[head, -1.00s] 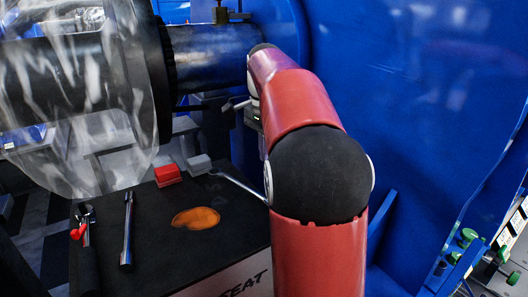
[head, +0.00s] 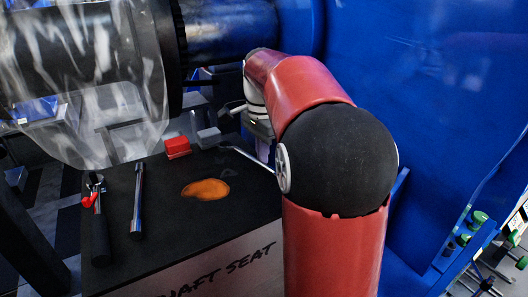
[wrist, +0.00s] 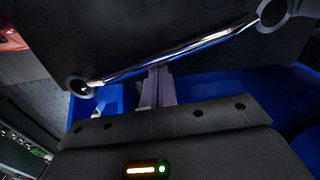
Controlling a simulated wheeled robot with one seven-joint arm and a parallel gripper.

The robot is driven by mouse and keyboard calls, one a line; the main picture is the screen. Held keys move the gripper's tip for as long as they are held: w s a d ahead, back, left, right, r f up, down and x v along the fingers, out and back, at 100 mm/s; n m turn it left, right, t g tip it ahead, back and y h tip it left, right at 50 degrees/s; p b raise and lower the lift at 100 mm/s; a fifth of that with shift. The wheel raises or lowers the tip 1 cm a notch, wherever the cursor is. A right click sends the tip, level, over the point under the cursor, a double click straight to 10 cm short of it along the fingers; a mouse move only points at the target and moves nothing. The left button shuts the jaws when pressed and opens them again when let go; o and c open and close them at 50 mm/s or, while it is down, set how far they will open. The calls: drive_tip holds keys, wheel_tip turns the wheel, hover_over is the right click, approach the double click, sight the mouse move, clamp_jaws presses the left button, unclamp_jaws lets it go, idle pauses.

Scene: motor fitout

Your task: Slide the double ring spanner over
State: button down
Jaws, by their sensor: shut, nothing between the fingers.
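The double ring spanner (head: 246,158) lies on the dark bench top near its far right edge, its right part hidden by my arm in the head view. In the wrist view the whole shiny shaft (wrist: 180,48) runs diagonally, with one ring at the lower left and the other at the upper right. My gripper (wrist: 158,70) is shut and empty. Its fingertips are at the side of the shaft, about mid-length; I cannot tell whether they touch it. In the head view the gripper is mostly hidden behind my arm.
A red block (head: 177,147) and a grey block (head: 209,138) sit at the bench's far edge. An orange patch (head: 205,189) marks the middle. A dark bar tool (head: 137,200) and a red-and-black tool (head: 98,225) lie left. A large shaft (head: 230,28) and blue wall (head: 430,90) stand beyond.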

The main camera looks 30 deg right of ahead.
sight(252, 169)
drive_tip(key=a, duration=0.3)
drive_tip(key=shift+s+a, duration=0.15)
drive_tip(key=shift+d+r+p, duration=0.1)
drive_tip(key=shift+d+p, duration=0.3)
drive_tip(key=shift+d, duration=0.05)
drive_tip(key=d, duration=0.1)
drive_tip(key=d+p, duration=0.1)
drive_tip(key=shift+w+d+r, duration=0.1)
drive_tip(key=shift+w+d, duration=0.1)
drive_tip(key=shift+d, duration=0.2)
drive_tip(key=shift+w+d+r, duration=0.15)
drive_tip(key=shift+d+r, duration=0.25)
drive_tip(key=shift+r, duration=0.4)
wheel_tip(252, 169, up, 8)
drive_tip(key=p, duration=0.1)
drive_tip(key=shift+a+p, duration=0.2)
drive_tip(key=shift+p, duration=0.1)
